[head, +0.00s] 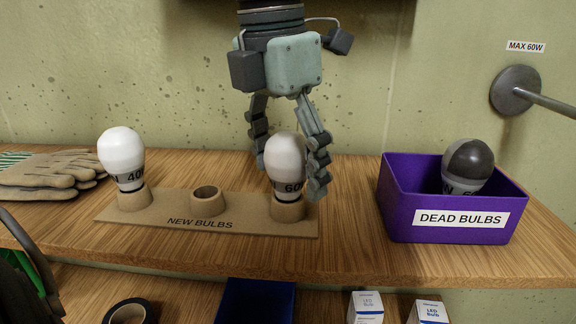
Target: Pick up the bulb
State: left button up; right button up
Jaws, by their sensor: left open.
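A white bulb with "60" on its neck (285,158) stands upright in the right cup of the tan holder marked "NEW BULBS" (170,218). A second white bulb with "40" (121,153) stands in the left cup, and the middle cup is empty. My left gripper (290,176) comes down from above, open, with one finger on each side of the 60 bulb. The left finger is partly hidden behind the bulb, and I cannot tell whether either finger touches it. My right gripper is not in view.
A purple "DEAD BULBS" box (401,214) at the right holds a dark-topped bulb (467,165). Gloves (50,172) lie at the left. A lamp arm (545,101) juts from the wall under a "MAX 60W" label (525,46). Small LED bulb cartons (367,306) stand below the shelf.

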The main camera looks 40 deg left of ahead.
aim_at(291, 131)
pick_arm(q)
jog(key=c, duration=1.2)
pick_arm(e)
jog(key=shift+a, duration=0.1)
pick_arm(q)
jog(key=shift+c, duration=0.2)
jog(key=shift+r, duration=0.1)
jog(key=shift+w+r, duration=0.1)
jog(key=shift+r, duration=0.55)
notch_tip(291, 131, up, 6)
jog(key=shift+f+p, duration=0.15)
jog(key=shift+p, duration=0.35)
notch_tip(291, 131, up, 21)
jog(key=p, duration=0.3)
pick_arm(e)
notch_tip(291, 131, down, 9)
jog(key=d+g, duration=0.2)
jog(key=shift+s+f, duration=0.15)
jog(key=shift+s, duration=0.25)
